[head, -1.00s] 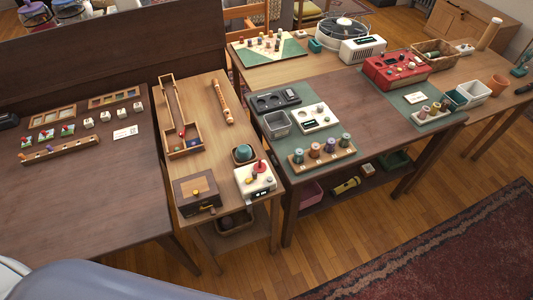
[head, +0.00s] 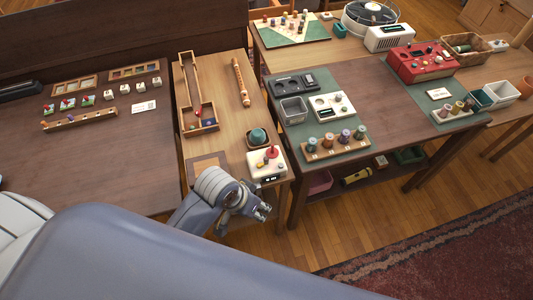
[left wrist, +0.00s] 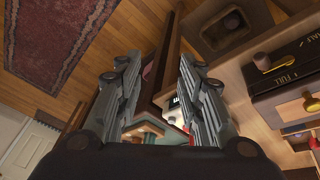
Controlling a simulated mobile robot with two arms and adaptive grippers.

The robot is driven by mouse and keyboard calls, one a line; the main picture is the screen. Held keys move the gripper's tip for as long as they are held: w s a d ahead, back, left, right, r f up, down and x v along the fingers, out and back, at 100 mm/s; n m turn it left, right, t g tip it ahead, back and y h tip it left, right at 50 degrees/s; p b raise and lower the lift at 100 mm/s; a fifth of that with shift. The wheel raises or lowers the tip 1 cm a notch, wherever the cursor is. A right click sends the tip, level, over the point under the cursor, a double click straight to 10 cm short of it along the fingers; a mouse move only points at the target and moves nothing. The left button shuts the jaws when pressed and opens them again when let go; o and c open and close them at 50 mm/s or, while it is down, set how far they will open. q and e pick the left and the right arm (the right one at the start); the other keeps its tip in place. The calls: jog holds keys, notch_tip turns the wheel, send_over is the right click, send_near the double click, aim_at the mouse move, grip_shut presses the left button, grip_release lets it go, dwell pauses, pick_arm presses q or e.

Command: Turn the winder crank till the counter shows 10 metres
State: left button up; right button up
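The likely winder is a cream box (head: 281,174) at the front right corner of the narrow light-wood table. It has a red round part on top and a dark counter window in front. Its digits are too small to read, and I cannot make out which part is the crank. My left gripper (head: 264,211) is in front of that table's edge, nearer to me than the cream box and apart from it. In the left wrist view the gripper (left wrist: 160,85) shows two spread fingers with nothing between them. My right gripper is not in view.
A dark panel (left wrist: 285,78) marked HALF and FULL, with brass knobs, is close right of the fingers in the left wrist view. A teal ball (head: 257,136) sits behind the cream box. The table with the spool rack (head: 338,147) stands to the right.

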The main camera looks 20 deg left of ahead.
pick_arm(q)
jog(key=w+d+r+m, duration=0.1)
jog(key=w+d+r, duration=0.2)
jog(key=w+d, duration=0.15)
jog(key=n+g+y, duration=0.2)
jog(key=g, duration=0.1)
send_near(266, 158)
notch_tip(266, 158, down, 9)
jog(key=shift+d+r+p, duration=0.1)
jog(key=shift+p, duration=0.75)
jog(key=shift+c, duration=0.5)
grip_shut()
